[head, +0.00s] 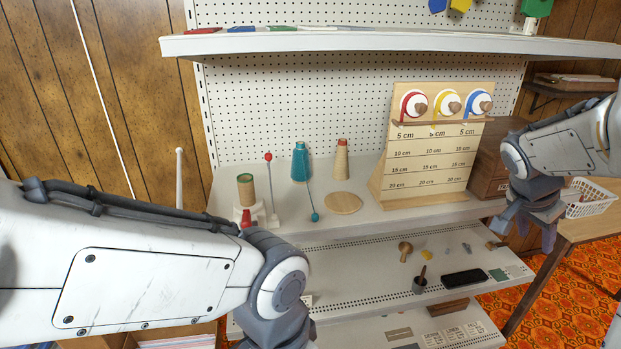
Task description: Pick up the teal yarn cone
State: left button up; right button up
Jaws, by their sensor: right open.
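The teal yarn cone (300,163) stands upright on the white middle shelf, in front of the pegboard. It is left of a beige cone with a red top (341,160). My right gripper (527,236) is open and empty at the right, off the shelf's right end and well away from the teal cone. My left arm comes in from the left across the lower front. Its gripper is out of the picture below.
A red-tipped rod (269,180), a teal-tipped rod (313,203), a wooden disc (343,203) and a green-topped cylinder (246,190) are near the cone. A wooden measuring board (430,165) stands right. The upper shelf (390,43) overhangs.

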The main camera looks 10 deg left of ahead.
aim_at(298, 175)
jog(key=k, duration=0.4)
jog(key=z, duration=2)
jog(key=i, duration=1.25)
jog(key=u, duration=3.55)
jog(key=i, duration=1)
jog(key=u, duration=0.05)
